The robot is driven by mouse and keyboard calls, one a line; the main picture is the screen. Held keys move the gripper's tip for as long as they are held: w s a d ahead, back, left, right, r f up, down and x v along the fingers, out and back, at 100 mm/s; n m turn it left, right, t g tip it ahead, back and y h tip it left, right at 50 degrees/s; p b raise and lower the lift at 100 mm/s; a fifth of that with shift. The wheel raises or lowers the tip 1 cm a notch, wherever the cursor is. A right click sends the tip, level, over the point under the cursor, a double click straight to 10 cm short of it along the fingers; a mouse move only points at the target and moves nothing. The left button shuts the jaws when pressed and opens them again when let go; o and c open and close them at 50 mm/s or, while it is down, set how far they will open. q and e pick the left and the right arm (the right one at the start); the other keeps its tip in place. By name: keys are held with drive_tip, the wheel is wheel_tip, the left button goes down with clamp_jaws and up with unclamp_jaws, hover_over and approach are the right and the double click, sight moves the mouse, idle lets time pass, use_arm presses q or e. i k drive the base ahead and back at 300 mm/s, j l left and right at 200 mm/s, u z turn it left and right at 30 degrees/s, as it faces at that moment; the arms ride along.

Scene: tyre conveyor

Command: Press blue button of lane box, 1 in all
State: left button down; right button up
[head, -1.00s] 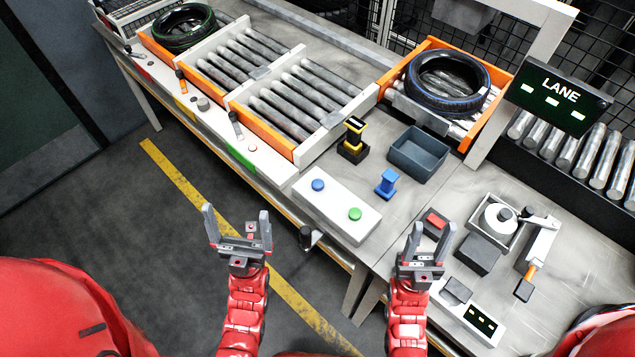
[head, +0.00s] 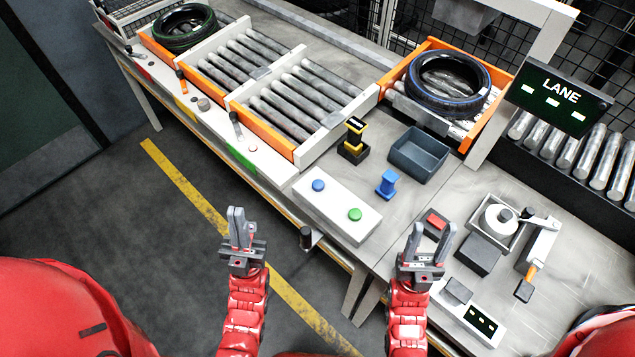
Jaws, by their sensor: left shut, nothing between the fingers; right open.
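The lane box (head: 337,209) is a white block near the front edge of the table. On its top are a blue button (head: 318,185) at the left and a green button (head: 355,214) at the right. My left gripper (head: 236,212) is shut and empty, in front of the table over the floor, left of the box and apart from it. My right gripper (head: 430,228) is open and empty, to the right of the box near the table's front edge. Both buttons show uncovered.
A blue stamp-like piece (head: 387,184), a yellow and black one (head: 353,141) and a grey bin (head: 419,154) stand behind the box. Roller lanes (head: 300,92) lie further back. A tyre (head: 447,83) sits in an orange frame. A tool tray (head: 497,222) is at the right.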

sight(319, 185)
drive_tip(key=l+u, duration=0.2)
drive_tip(key=u, duration=0.15)
drive_tip(key=l+u, duration=0.2)
drive_tip(key=u, duration=0.15)
drive_tip(key=l+u, duration=0.2)
drive_tip(key=u, duration=0.15)
